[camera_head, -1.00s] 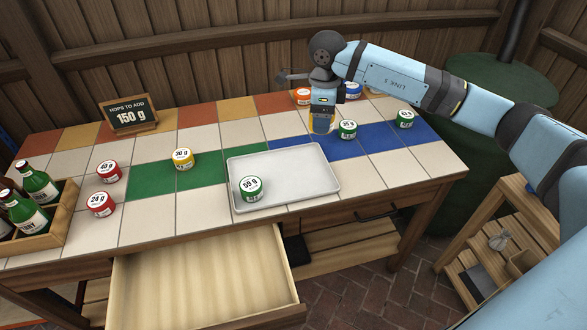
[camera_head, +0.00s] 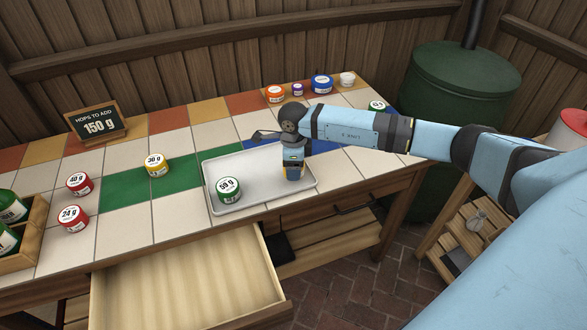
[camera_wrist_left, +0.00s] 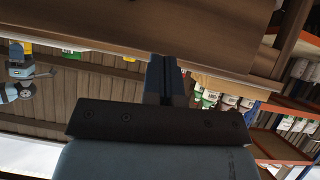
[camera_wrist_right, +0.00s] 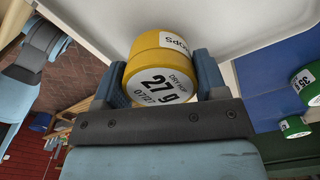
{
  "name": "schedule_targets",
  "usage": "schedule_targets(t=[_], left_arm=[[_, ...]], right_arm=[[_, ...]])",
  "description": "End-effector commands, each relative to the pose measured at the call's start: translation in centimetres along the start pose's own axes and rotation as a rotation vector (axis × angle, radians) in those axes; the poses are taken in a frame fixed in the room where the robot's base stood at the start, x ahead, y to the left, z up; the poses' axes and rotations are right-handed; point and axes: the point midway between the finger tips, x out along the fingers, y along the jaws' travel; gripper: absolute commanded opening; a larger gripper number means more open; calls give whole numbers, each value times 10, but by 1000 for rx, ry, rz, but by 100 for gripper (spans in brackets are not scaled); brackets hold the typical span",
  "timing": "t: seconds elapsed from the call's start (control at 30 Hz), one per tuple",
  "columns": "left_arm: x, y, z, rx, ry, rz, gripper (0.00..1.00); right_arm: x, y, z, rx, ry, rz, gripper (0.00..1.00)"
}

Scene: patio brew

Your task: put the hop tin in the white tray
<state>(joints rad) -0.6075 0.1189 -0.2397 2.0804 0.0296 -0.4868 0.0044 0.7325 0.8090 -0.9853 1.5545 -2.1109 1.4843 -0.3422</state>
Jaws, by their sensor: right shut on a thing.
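My right gripper (camera_head: 292,178) is shut on a yellow hop tin marked 27 g. The tin (camera_wrist_right: 158,84) shows clearly between both fingers in the right wrist view; in the head view the gripper mostly hides it. The gripper is over the right part of the white tray (camera_head: 250,160), which also shows in the right wrist view (camera_wrist_right: 235,22). I cannot tell whether the tin touches the tray floor. A green 59 g tin (camera_head: 229,190) stands in the tray's left front part. My left gripper (camera_wrist_left: 168,65) looks shut and empty, away from the table top.
A yellow 30 g tin (camera_head: 157,165) and red 40 g (camera_head: 80,184) and 24 g (camera_head: 73,218) tins stand left. More tins line the back right. A sign (camera_head: 98,121) reads 150 g. A bottle crate (camera_head: 25,240) is far left. An open drawer (camera_head: 190,285) juts out in front.

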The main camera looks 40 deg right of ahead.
Motion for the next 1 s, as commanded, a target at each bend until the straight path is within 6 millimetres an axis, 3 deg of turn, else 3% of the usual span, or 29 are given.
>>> schedule_targets(t=[0.1, 0.47, 0.5, 0.6, 0.83, 1.0], left_arm=[[0, 1, 0, -2, 1, 0, 0], [2, -1, 3, 5, 2, 0, 0], [1, -1, 2, 7, 2, 0, 0], [0, -2, 2, 13, 1, 0, 0], [-1, -3, 1, 15, 2, 1, 0], [-2, -2, -1, 9, 1, 1, 0]], right_arm=[[16, 1, 0, -1, -1, 2, 43], [20, 0, 0, -1, -1, 0, 43], [20, 0, 0, -1, -1, 0, 70], [19, 0, 0, -1, -1, 0, 91], [18, 0, 0, -1, -1, 0, 91], [4, -1, 1, 0, -3, -2, 91]])
